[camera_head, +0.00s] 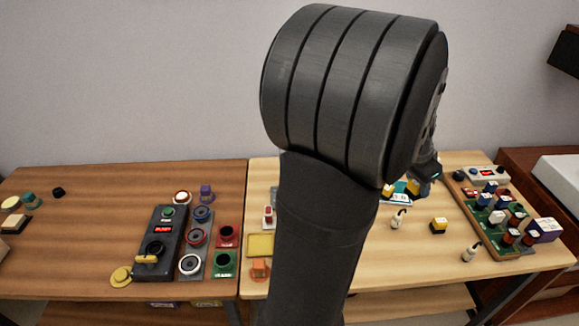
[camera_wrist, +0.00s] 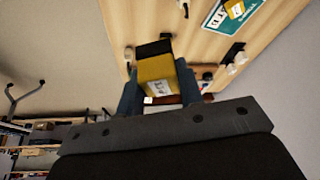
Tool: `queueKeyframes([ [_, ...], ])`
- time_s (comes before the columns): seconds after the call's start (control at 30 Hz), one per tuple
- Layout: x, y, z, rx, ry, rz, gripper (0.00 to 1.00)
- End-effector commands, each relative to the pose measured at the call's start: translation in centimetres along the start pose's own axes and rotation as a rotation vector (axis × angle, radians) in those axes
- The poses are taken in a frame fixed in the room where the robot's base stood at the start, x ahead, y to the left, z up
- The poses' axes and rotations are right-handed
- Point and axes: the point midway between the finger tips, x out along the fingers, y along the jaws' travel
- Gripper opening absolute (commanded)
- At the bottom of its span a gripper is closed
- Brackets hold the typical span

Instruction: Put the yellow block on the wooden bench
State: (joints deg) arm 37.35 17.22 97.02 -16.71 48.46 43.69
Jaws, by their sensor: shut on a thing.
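My gripper (camera_wrist: 158,92) is shut on a yellow block (camera_wrist: 155,72) with a black end and a small white label, seen in the wrist view. One finger is on each side of it. In the head view my arm hides most of the gripper, whose end (camera_head: 427,172) shows at the right of the arm. A yellow patch beside it may be the held block. The light wooden bench (camera_head: 345,283) lies below, and its top also shows in the wrist view (camera_wrist: 205,45). The gap between block and bench cannot be told.
Another yellow and black block (camera_head: 438,226) stands on the bench between small white bottles (camera_head: 398,219). A green board (camera_head: 480,222) with several blocks is at the right. A darker table (camera_head: 70,235) with a button box (camera_head: 160,240) is at the left.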

Motion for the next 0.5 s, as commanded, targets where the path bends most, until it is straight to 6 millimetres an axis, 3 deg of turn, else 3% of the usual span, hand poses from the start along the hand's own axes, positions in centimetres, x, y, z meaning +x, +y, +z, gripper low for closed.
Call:
queueKeyframes([
  [0.03, -0.3, -2.6, 0.7, -0.054, -0.001, -0.021, 0.12],
  [0.27, -2.1, -12.6, 4.5, -0.275, -0.003, -0.110, 0.12],
  [0.5, -4.8, -22.2, 10.9, -0.504, -0.003, -0.204, 0.12],
])
